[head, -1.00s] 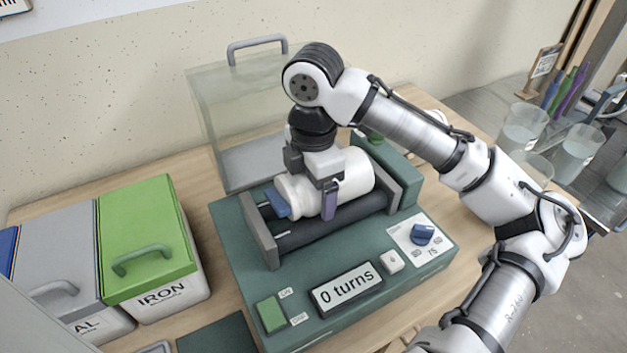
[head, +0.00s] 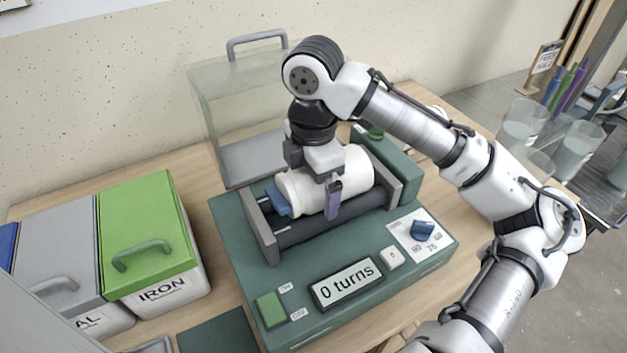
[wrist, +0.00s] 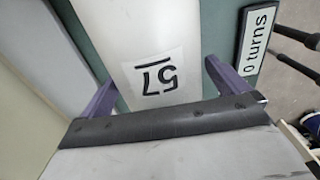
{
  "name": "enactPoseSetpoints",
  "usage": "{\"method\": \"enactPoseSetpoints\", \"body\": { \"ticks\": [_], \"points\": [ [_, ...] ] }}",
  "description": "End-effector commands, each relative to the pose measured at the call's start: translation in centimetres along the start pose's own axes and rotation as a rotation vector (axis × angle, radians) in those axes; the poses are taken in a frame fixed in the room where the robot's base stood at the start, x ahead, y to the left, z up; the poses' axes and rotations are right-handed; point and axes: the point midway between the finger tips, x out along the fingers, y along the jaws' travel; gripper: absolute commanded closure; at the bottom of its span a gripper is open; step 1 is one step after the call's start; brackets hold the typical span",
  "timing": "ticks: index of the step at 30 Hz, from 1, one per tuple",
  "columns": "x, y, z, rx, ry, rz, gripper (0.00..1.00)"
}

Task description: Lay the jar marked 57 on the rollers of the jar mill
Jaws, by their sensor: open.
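The white jar (head: 357,172) lies on its side on the dark rollers (head: 330,222) of the green jar mill (head: 232,240). In the wrist view the jar (wrist: 135,25) shows a label marked 57 (wrist: 155,78). My gripper (head: 305,202) is directly above the jar, its purple fingers on either side of it. In the wrist view the fingers (wrist: 162,98) stand apart, with a visible gap between the right finger and the jar. The mill's display (head: 346,284) reads 0 turns.
A clear hinged cover (head: 225,105) stands raised behind the rollers. A green-lidded bin marked IRON (head: 160,285) and a grey-lidded bin (head: 60,255) stand at left. Clear beakers (head: 575,150) stand at far right. A blue dial (head: 422,230) is on the mill's front.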

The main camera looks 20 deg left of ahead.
Motion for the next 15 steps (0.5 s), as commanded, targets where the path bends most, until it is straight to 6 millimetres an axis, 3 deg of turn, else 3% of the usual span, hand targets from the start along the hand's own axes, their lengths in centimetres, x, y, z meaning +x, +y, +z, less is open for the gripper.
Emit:
{"method": "enactPoseSetpoints", "body": {
  "ticks": [5,15],
  "points": [
    [-2.9,0.1,0.0,0.0,-0.002,0.003,0.0],
    [-10.5,0.0,0.0,0.002,-0.004,0.003,0.0]
  ]
}}
